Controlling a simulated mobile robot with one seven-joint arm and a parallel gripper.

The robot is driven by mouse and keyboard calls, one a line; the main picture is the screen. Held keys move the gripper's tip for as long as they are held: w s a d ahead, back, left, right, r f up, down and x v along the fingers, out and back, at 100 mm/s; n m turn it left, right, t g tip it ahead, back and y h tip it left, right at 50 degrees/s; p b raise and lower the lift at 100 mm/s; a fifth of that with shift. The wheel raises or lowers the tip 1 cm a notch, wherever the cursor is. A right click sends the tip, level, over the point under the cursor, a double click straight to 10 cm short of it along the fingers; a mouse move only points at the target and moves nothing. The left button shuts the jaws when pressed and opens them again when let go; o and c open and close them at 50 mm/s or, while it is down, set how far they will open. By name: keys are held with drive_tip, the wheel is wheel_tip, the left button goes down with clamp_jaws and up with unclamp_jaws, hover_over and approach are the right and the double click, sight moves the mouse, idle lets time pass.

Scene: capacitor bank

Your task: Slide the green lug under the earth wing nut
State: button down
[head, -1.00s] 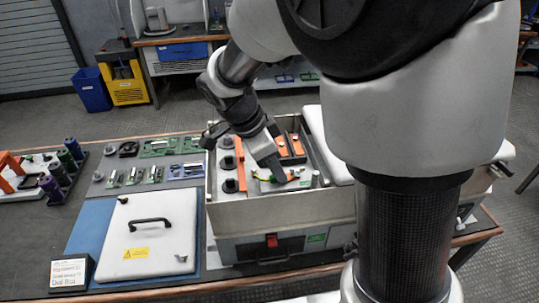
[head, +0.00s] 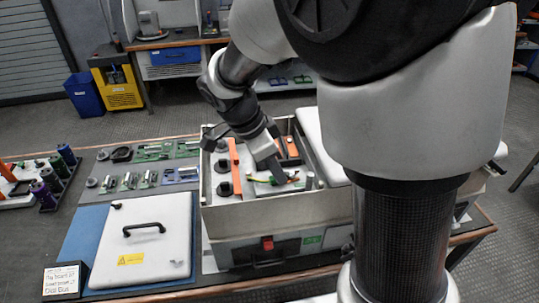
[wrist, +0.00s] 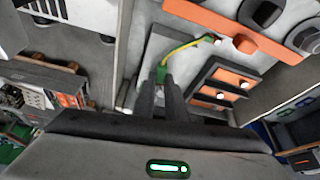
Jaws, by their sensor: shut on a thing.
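My gripper (wrist: 167,92) is shut on the green lug (wrist: 161,74) at the end of a yellow-green cable (wrist: 184,48). The cable runs from the lug to a post by an orange bar. In the head view, my gripper (head: 283,178) is low inside the open grey case (head: 270,212), over its right part. The cable (head: 257,181) shows left of my fingertips there; the lug is mostly hidden by the fingers. A small pale post (head: 310,180) stands just right of my fingertips. I cannot tell whether it carries the earth wing nut.
Orange bars (head: 235,165) and black round terminals (head: 224,189) lie at the case's left. The case walls rise close around my gripper. A white lid (head: 146,240) with a black handle lies left of the case, with boards and parts behind it.

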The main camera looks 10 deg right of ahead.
drive_tip(key=c, duration=1.7)
unclamp_jaws()
drive_tip(key=shift+d, duration=0.2)
drive_tip(key=shift+a, duration=0.1)
drive_tip(key=p+v, duration=0.2)
drive_tip(key=v, duration=1.4)
drive_tip(key=s+d+r+n+t+y+p, duration=0.1)
drive_tip(key=s+d+r+n+p, duration=0.1)
drive_tip(key=s+d+n+p, duration=0.1)
drive_tip(key=s+d+r+n+t+y+p, duration=0.2)
drive_tip(key=s+d+r+n+p, duration=0.1)
drive_tip(key=s+n, duration=0.3)
drive_tip(key=s+d+r+n+t+y+p, duration=0.1)
drive_tip(key=s+d+r+n+p, duration=0.1)
drive_tip(key=n, duration=0.5)
drive_tip(key=shift+s+d+r+t+p, duration=0.2)
drive_tip(key=shift+s+r+p, duration=0.2)
drive_tip(key=shift+s, duration=0.3)
drive_tip(key=shift+s+d+r+t+p, duration=0.2)
drive_tip(key=shift+s+r+p, duration=0.15)
drive_tip(key=shift+s, duration=0.35)
